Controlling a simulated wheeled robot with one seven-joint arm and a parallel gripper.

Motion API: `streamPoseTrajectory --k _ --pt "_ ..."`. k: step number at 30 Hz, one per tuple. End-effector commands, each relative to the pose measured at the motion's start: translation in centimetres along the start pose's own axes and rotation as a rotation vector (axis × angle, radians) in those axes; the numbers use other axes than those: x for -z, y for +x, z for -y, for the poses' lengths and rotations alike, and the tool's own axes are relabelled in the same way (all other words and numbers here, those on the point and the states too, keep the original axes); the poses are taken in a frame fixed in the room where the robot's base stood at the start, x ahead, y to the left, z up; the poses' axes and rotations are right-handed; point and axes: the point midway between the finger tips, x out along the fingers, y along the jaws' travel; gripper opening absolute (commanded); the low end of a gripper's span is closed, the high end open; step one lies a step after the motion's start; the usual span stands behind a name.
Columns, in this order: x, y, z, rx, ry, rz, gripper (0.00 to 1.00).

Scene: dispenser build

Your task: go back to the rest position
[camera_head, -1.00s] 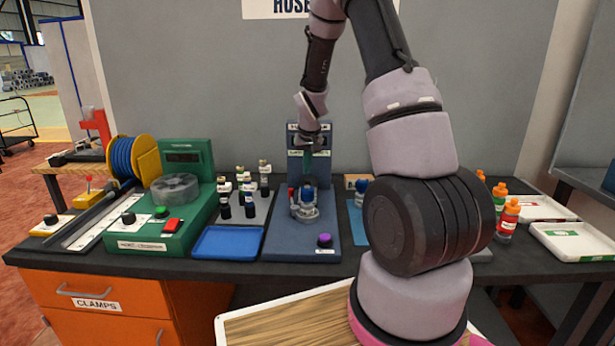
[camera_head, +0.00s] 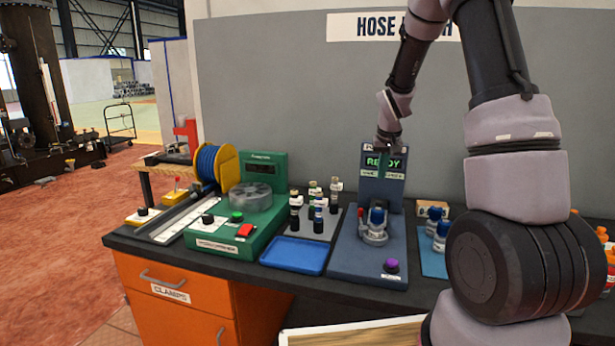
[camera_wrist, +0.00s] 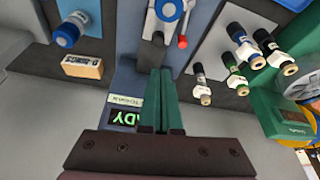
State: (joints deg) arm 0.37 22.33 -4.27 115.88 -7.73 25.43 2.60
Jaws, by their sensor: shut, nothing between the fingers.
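My gripper (camera_head: 382,173) hangs in front of the upright display panel of the blue station (camera_head: 345,262), above its fixture. In the wrist view its two green fingers (camera_wrist: 161,73) lie together with nothing between them. The display (camera_head: 383,162) reads "READY", partly covered by the gripper. A blue-capped part (camera_head: 377,217) sits in the grey fixture on the station, below and apart from the fingers. It also shows at the top of the wrist view (camera_wrist: 168,10). No marked rest position shows.
A green machine (camera_head: 242,217), a blue tray (camera_head: 293,255) and several dark fittings (camera_head: 318,222) stand left of the station. Blue-capped parts (camera_head: 440,235) and a small box (camera_head: 432,209) are on the right. The grey wall (camera_head: 290,90) stands behind. Open floor lies left.

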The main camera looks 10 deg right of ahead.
Motion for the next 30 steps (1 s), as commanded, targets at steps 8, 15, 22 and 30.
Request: streamPoseTrajectory --k 8,15,22,30 --pt "-3.1 -12.6 0.9 0.071 0.075 -0.069 0.00" --pt "-9.1 -22.3 1.5 0.150 0.132 -0.119 0.00" --pt "-16.4 -28.8 1.8 0.231 0.173 -0.164 0.00" --pt "-22.3 -31.8 2.0 0.293 0.195 -0.193 0.00"
